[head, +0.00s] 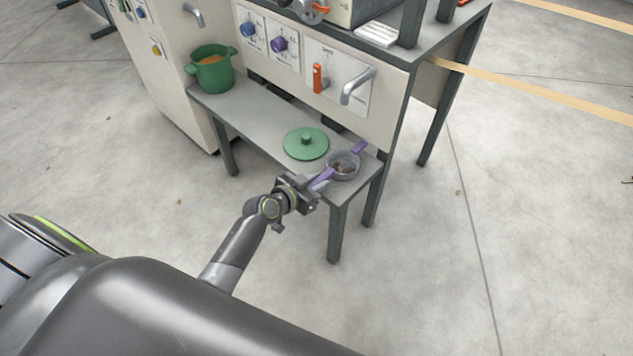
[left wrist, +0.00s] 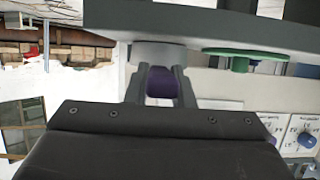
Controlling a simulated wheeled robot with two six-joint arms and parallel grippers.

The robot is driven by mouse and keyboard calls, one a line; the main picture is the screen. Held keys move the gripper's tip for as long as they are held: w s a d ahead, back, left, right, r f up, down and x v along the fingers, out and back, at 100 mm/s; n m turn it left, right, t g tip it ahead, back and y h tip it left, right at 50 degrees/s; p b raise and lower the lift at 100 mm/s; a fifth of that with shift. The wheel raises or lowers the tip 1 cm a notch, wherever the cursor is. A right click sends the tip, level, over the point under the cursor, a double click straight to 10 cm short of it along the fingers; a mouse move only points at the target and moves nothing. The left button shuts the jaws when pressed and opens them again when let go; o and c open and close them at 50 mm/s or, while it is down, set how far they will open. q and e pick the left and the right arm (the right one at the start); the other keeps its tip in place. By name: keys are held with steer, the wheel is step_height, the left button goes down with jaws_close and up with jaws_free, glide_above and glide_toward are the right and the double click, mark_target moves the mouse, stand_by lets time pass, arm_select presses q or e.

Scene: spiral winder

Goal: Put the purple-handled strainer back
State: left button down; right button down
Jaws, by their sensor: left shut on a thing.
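The strainer (head: 343,166) is a small grey round bowl with dark brown bits in it, at the right end of the low grey shelf. A purple handle (head: 326,174) points from it toward my arm, and a second purple piece (head: 359,147) sticks out on the far side. My left gripper (head: 314,187) is shut on the near purple handle, at the shelf's front edge. In the left wrist view the purple handle (left wrist: 160,84) sits between the two fingers, with the grey bowl (left wrist: 160,53) beyond. I cannot tell whether the bowl touches the shelf. My right gripper is not in view.
A green lid (head: 306,143) lies on the shelf just left of the strainer. A green pot (head: 212,68) with orange contents stands at the shelf's left end. Behind are a panel with knobs, an orange lever (head: 318,78) and a metal spout (head: 357,86). The floor to the right is clear.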

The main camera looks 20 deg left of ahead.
arm_select(q)
steer(key=shift+f, duration=0.15)
steer(key=c, duration=1.3)
jaws_free()
steer(key=shift+o, duration=0.2)
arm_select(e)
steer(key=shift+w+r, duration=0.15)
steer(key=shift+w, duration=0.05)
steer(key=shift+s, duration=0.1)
